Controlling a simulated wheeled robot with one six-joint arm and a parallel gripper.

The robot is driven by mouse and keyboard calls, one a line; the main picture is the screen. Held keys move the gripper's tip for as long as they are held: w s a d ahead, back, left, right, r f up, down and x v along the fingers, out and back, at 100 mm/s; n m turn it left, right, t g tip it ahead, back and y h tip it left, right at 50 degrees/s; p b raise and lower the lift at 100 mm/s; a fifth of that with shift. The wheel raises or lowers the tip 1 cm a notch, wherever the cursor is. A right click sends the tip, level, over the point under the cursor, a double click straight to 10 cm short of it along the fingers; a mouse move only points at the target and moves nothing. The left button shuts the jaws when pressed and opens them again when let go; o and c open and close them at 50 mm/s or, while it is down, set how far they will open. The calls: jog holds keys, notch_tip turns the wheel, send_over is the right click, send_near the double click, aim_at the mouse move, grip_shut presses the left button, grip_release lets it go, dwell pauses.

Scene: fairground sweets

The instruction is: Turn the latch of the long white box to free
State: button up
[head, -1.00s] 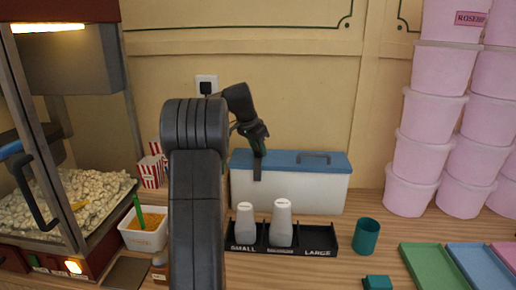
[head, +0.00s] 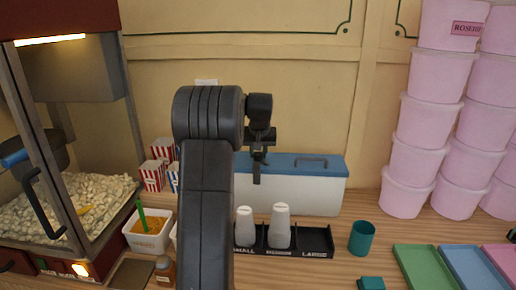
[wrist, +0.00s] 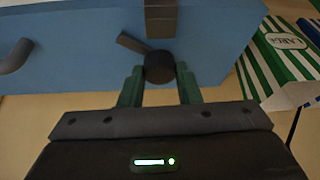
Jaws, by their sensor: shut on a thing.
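The long white box (head: 310,195) with a blue lid (head: 285,160) stands against the back wall. A dark strap (head: 257,178) hangs over its front edge; in the wrist view the strap (wrist: 160,20) runs up from the latch. The latch (wrist: 158,67) is a dark round knob with a short lever slanting to the upper left, at an angle to the strap. My gripper (wrist: 159,75) has its green fingers shut on the knob, one on each side. In the head view my gripper (head: 259,155) is over the lid's left part, and the latch is hard to make out.
Pink tubs (head: 408,190) are stacked at right. A popcorn machine (head: 65,150) and striped cartons (head: 153,175) are at left.

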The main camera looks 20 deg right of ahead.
jog(key=n+p, duration=0.1)
jog(key=n, duration=0.1)
jog(key=n+y, duration=0.1)
jog(key=n, duration=0.1)
jog(key=shift+d+r+y+p, duration=0.2)
jog(key=shift+y+p, duration=0.1)
jog(key=shift+p, duration=0.1)
jog(key=shift+f+n+y+p, duration=0.1)
jog(key=shift+n+y+p, duration=0.45)
jog(key=shift+n, duration=1.25)
jog(key=o, duration=1)
jog(key=b+v, duration=0.2)
jog(key=v, duration=1.1)
jog(key=shift+d+r, duration=0.2)
jog(key=shift+r, duration=0.15)
jog(key=p+x, duration=0.2)
jog(key=x, duration=1.2)
jog(key=shift+s+a, duration=0.15)
